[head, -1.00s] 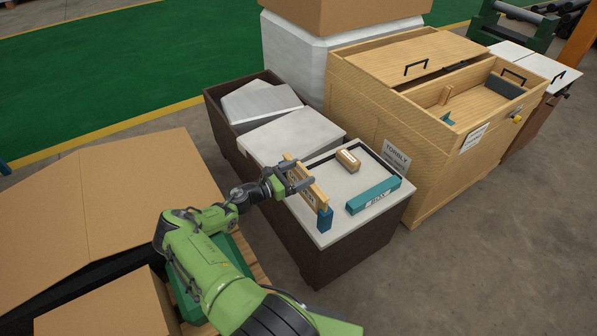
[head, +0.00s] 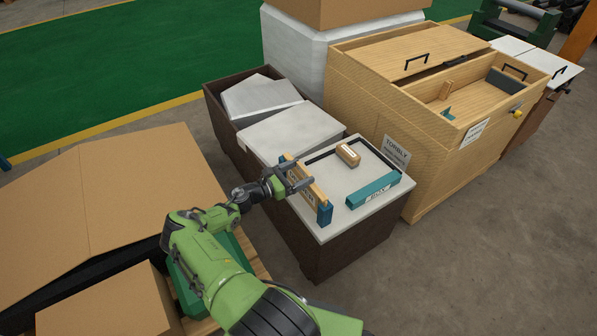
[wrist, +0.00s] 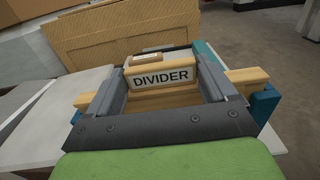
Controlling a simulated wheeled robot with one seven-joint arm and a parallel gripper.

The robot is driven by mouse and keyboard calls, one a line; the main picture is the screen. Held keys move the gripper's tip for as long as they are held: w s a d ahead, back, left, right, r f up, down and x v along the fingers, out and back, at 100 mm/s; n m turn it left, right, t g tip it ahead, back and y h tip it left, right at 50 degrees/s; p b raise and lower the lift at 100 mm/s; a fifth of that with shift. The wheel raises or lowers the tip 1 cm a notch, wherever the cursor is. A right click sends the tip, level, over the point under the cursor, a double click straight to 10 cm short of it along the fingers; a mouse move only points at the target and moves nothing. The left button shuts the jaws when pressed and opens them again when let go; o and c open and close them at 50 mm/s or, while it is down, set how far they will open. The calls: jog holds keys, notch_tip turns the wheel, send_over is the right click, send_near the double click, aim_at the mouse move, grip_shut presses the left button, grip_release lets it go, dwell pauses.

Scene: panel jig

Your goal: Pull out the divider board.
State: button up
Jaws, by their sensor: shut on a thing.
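The divider board (head: 318,195) is a narrow wooden board with a white DIVIDER label (wrist: 162,79), at the near left side of the jig's pale top. My gripper (head: 299,180) is shut on it near the middle. In the wrist view my gripper's dark fingers (wrist: 162,92) stand on either side of the label. The board's wooden ends (wrist: 246,75) stick out beyond the fingers. A blue post (head: 325,214) stands at the board's near end, and another blue piece (wrist: 76,116) shows at the other end. The board's lower edge is partly hidden, so how it sits at the posts is unclear.
A teal block (head: 373,190) and a small wooden block (head: 348,154) lie on the pale top (head: 350,215), right of the board. A grey panel (head: 292,134) adjoins behind. A large wooden cabinet (head: 425,170) stands to the right. Cardboard boxes (head: 130,190) fill the left.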

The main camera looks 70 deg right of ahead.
jog(key=shift+f, duration=0.8)
jog(key=o, duration=1.1)
jog(key=shift+a, duration=0.1)
jog(key=p+v, duration=0.1)
jog(key=v, duration=1.4)
jog(key=shift+w+a+f+p, duration=0.2)
jog(key=shift+w+p, duration=0.1)
jog(key=shift+p, duration=0.1)
jog(key=shift+r, duration=0.15)
